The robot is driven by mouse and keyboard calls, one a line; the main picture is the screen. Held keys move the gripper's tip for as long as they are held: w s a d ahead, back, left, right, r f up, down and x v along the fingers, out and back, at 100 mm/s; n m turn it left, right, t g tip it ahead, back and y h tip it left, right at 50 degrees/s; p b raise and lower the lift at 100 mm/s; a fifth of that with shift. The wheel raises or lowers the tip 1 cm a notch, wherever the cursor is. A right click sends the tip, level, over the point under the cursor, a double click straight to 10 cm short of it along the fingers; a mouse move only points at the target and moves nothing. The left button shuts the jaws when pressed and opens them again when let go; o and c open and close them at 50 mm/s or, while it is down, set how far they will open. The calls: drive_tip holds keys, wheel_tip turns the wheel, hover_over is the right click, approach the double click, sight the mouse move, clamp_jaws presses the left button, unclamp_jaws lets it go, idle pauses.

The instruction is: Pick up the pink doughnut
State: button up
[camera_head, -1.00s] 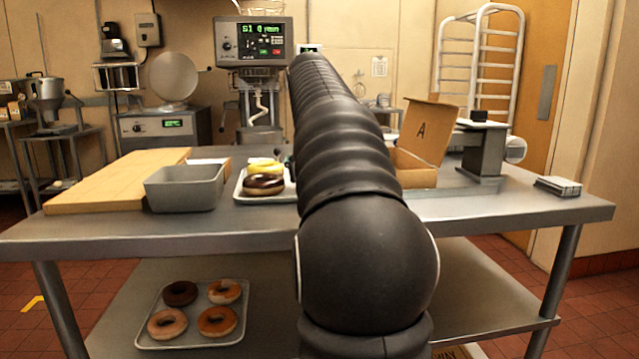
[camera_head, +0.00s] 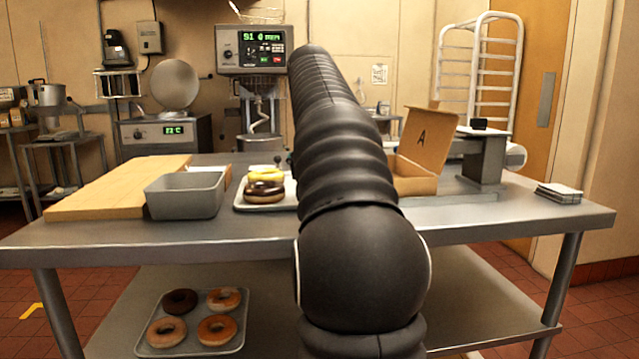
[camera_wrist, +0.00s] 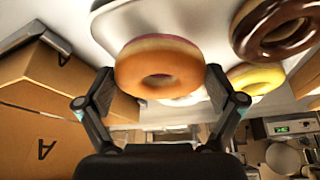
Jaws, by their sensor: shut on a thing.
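In the wrist view a tan doughnut (camera_wrist: 130,75) with a thin pinkish edge along its top sits between the two fingers of my gripper (camera_wrist: 160,80). The fingers touch it on both sides; my gripper is shut on it. Its glazed face is mostly turned away from the wrist camera. The pale tray (camera_wrist: 115,32) lies behind it. In the head view my arm hides my gripper and the held doughnut.
A chocolate doughnut (camera_wrist: 238,35) and a yellow one (camera_wrist: 255,75) are close beside the held one; they also show stacked on the tray in the head view. An open cardboard box (camera_head: 415,186) stands right of my arm. A grey bin (camera_head: 185,195) is left of the tray.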

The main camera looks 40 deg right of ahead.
drive_tip(key=shift+r, duration=0.75)
drive_tip(key=s+d+r, duration=0.7)
drive_tip(key=s, duration=0.1)
drive_tip(key=shift+s+d, duration=0.3)
drive_tip(key=shift+s, duration=0.1)
